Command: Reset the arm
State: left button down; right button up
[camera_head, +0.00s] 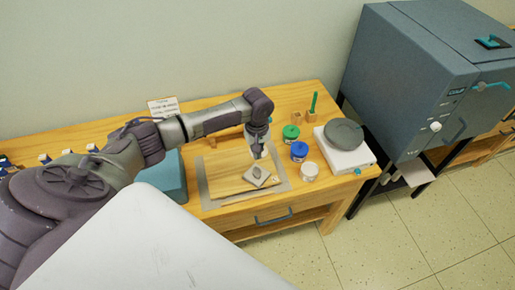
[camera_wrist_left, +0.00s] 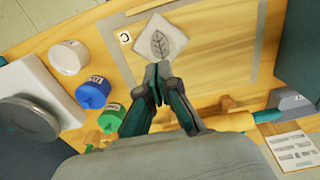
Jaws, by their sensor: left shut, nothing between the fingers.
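My left arm reaches in from the left in the head view. Its gripper (camera_head: 257,150) points down over a wooden board with a grey border (camera_head: 222,185) on the table. The gripper is shut and empty; in the left wrist view its fingertips (camera_wrist_left: 158,82) meet. A square tile with a leaf print (camera_head: 260,176) lies on the board just below the fingers, apart from them. My right gripper is not in view.
Right of the board stand a green-lidded jar (camera_head: 290,132), a blue-lidded jar (camera_head: 299,151), a white cup (camera_head: 309,172) and a white base with a grey disc (camera_head: 349,156). A large grey kiln-like cabinet (camera_head: 405,85) stands to the right. A teal box (camera_head: 167,177) sits near my forearm.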

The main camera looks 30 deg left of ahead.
pick_arm(q)
jog(key=shift+f, duration=0.1)
jog(key=s+d+f+m+t+h, duration=0.2)
jog(key=s+d+m, duration=0.7)
jog(key=s+d, duration=0.7)
jog(key=s+a+r+m+t+y, duration=0.2)
jog(key=s+a+r+m, duration=0.15)
jog(key=s+r, duration=0.55)
jog(key=s+f+g+b, duration=0.25)
jog(key=f+b, duration=0.45)
jog(key=f, duration=2.9)
jog(key=s+a+f+b, duration=0.1)
jog(key=s+f+b, duration=0.1)
jog(key=s+f, duration=0.6)
jog(key=s+a+f+b, duration=0.2)
jog(key=s+f, duration=0.6)
jog(key=f, duration=0.3)
jog(key=shift+s+a+f, duration=0.3)
jog(key=shift+s+f, duration=0.05)
jog(key=shift+s, duration=0.05)
